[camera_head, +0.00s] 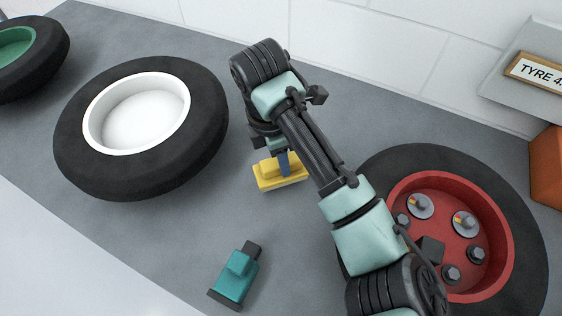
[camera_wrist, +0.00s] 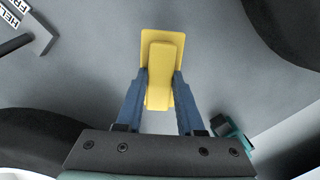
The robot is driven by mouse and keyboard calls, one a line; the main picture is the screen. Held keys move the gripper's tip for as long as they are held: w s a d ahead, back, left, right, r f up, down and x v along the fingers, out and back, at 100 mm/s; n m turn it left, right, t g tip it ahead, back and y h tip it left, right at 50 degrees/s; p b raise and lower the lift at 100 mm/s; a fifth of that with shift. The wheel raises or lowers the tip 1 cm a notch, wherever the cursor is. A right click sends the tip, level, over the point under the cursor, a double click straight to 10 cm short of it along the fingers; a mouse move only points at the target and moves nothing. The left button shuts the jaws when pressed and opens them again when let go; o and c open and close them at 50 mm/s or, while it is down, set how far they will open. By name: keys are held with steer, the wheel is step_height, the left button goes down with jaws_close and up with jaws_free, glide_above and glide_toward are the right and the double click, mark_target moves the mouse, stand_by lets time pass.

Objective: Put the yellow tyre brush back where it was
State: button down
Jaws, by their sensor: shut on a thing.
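The yellow tyre brush (camera_head: 281,174) shows in the head view over the grey bench top, between the white-rimmed and red-rimmed wheels. It also shows in the wrist view (camera_wrist: 162,50), a flat yellow base with a raised block handle. My gripper (camera_head: 284,160) is shut on the brush, one blue finger on each side of the handle in the wrist view (camera_wrist: 160,88). My arm hides part of the area behind the brush. I cannot tell whether the brush touches the bench.
The white-rimmed wheel (camera_head: 70,160) lies left, the red-rimmed wheel (camera_head: 505,200) right. A green-rimmed wheel (camera_head: 45,60) is at far left. An orange object (camera_head: 546,165) and a tyre sign (camera_head: 538,72) are at right.

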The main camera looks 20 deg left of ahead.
mark_target(274, 163)
steer(key=shift+f, duration=0.95)
steer(key=c, duration=0.5)
jaws_free()
steer(key=shift+f, duration=0.15)
steer(key=r+p, duration=0.1)
steer(key=r, duration=0.7)
steer(key=s+a+r+p, duration=0.1)
steer(key=r, duration=0.3)
steer(key=shift+r+p, duration=0.15)
steer(key=shift+p, duration=0.2)
